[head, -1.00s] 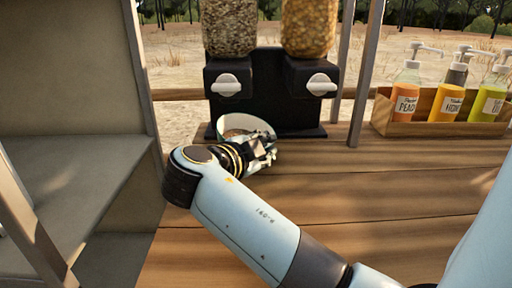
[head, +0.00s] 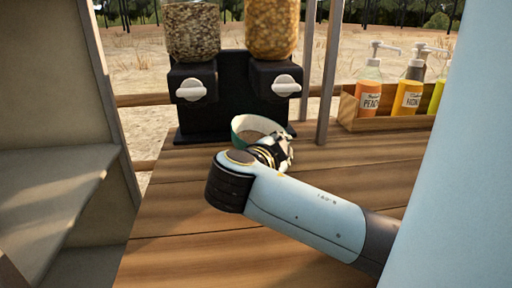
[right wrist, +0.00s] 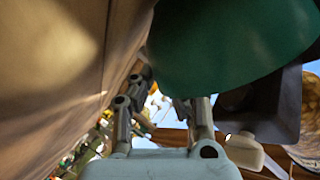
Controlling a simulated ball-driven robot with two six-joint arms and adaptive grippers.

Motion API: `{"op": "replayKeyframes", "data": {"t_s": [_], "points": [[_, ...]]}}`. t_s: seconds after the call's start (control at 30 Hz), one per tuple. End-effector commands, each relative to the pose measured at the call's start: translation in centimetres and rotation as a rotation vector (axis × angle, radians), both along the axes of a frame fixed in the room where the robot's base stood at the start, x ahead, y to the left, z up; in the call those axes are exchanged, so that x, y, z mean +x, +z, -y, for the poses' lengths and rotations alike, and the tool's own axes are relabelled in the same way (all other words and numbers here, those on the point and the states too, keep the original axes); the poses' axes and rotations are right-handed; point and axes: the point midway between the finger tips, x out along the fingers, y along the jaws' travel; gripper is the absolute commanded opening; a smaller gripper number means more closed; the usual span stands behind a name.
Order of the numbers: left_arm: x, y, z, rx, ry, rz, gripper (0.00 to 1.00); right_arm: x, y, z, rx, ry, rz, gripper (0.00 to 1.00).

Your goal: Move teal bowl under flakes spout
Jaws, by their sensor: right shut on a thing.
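The teal bowl (head: 238,131) stands in front of the black dispenser stand, near the right-hand spout and slightly left of its white knob (head: 286,86). That dispenser holds orange-yellow flakes (head: 271,28). My right gripper (head: 276,150) is shut on the bowl's near right side, and the gripper and wrist hide part of the bowl. In the right wrist view the bowl (right wrist: 230,42) fills the upper middle, above the gripper fingers (right wrist: 163,98). I cannot tell whether the bowl touches the table. My left gripper is not in view.
A second dispenser with darker grains (head: 191,32) and its own knob (head: 191,89) is on the left. A wooden tray (head: 349,112) of pump bottles stands at the right, behind a grey post (head: 329,75). The front wooden tabletop (head: 190,255) is clear.

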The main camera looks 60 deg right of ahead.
Motion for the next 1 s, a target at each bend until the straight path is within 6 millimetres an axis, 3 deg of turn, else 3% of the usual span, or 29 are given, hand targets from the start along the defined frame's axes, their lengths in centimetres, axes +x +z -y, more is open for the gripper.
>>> {"op": "replayKeyframes", "data": {"t_s": [0.43, 0.8, 0.83, 1.0], "points": [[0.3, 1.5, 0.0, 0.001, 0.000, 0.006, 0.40, -3.6, 0.2, 2.6, -0.002, 0.002, -0.002, 0.00], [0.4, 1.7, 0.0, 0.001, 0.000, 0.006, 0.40, -4.2, 0.0, 3.0, 0.001, 0.001, -0.001, 0.00], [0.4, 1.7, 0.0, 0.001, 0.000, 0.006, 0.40, -4.2, 0.0, 3.0, 0.001, 0.001, -0.001, 0.09], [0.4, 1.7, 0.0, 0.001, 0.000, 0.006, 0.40, -4.2, 0.0, 3.0, 0.000, 0.000, -0.001, 0.32]]}}
